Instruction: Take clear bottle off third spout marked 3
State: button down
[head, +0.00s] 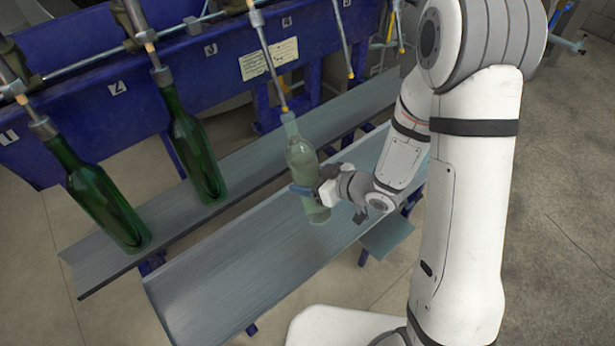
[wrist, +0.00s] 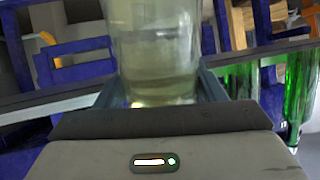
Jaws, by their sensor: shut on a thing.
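The clear bottle (head: 303,165), with pale liquid in it, is upright with a slight tilt. My gripper (head: 308,190) is shut around its lower body, and the bottle also fills the space between the fingers in the wrist view (wrist: 152,45). The bottle's mouth is right at the tip of the third spout (head: 272,70); I cannot tell whether the tip is still inside the neck. The label 3 (head: 210,49) is on the blue panel left of that spout. The bottle's base appears above the metal shelf.
Thin spouts without bottles (head: 345,40) are to the right. The front metal shelf (head: 235,260) is bare on its left.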

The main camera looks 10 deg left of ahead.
jog(key=shift+s+d+f+b, duration=0.15)
jog(key=shift+f+b, duration=0.25)
jog(key=shift+f, duration=0.1)
jog(key=shift+s+d+f+b, duration=0.15)
jog(key=shift+f+b, duration=0.25)
jog(key=shift+f, duration=0.1)
jog(key=shift+d, duration=0.15)
jog(key=shift+s+d+r+p, duration=0.45)
jog(key=shift+s+d, duration=0.35)
jog(key=shift+d, duration=0.05)
jog(key=shift+p, duration=0.45)
jog(key=shift+s+d+r+p, duration=0.2)
jog(key=shift+d+p, duration=0.15)
jog(key=shift+p, duration=1.5)
jog(key=shift+s+d+r+p, duration=0.15)
jog(key=shift+s+d+p, duration=0.4)
jog(key=shift+p, duration=2.2)
jog(key=shift+s+d+r, duration=0.2)
jog(key=shift+s+d, duration=0.55)
jog(key=shift+d, duration=0.1)
jog(key=shift+w, duration=0.1)
